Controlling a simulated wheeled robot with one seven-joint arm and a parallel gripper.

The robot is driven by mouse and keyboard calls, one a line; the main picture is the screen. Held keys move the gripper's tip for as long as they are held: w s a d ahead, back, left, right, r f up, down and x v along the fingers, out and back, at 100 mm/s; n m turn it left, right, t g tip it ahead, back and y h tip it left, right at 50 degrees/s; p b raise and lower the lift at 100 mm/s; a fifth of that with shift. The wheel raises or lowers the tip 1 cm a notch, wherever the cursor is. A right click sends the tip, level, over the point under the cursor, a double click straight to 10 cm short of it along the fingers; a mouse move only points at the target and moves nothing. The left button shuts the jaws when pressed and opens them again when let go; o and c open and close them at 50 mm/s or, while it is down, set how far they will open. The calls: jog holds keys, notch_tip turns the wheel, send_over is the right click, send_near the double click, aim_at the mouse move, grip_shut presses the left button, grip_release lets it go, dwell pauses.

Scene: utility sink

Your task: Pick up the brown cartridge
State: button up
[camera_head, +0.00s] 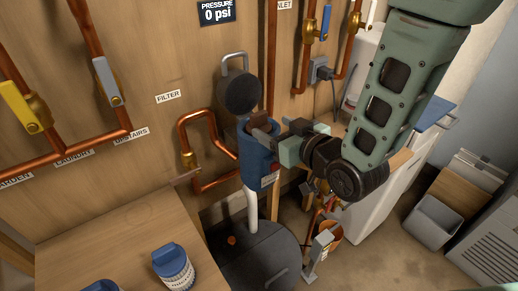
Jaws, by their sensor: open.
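The blue filter housing (257,165) hangs below the FILTER label, with its top open. A small brown piece (260,119), likely the top of the brown cartridge, shows at the housing's mouth; the rest is hidden inside. My gripper (268,137) reaches in from the right, with its fingers at the housing's rim, right beside the brown piece. The jaws are open. I cannot tell whether a finger touches the cartridge or the rim.
A dark round lid with a handle (239,92) is raised just above the housing. Copper pipes (188,125) run close by on the left. A wooden counter (115,240) at lower left holds a blue-capped white container (173,268). A dark round tank (258,262) stands below.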

aim_at(261, 119)
jog(key=shift+w+a, duration=0.4)
jog(key=shift+w, duration=0.2)
jog(key=p+x, duration=0.2)
jog(key=x, duration=0.2)
jog(key=shift+w+a+r, duration=0.1)
jog(key=shift+a+r, duration=0.05)
jog(key=shift+a, duration=0.05)
jog(key=shift+w+a+f, duration=0.2)
jog(key=shift+w+a, duration=0.05)
jog(key=shift+w, duration=0.2)
jog(key=c, duration=1.4)
grip_shut()
jog(key=shift+r, duration=0.1)
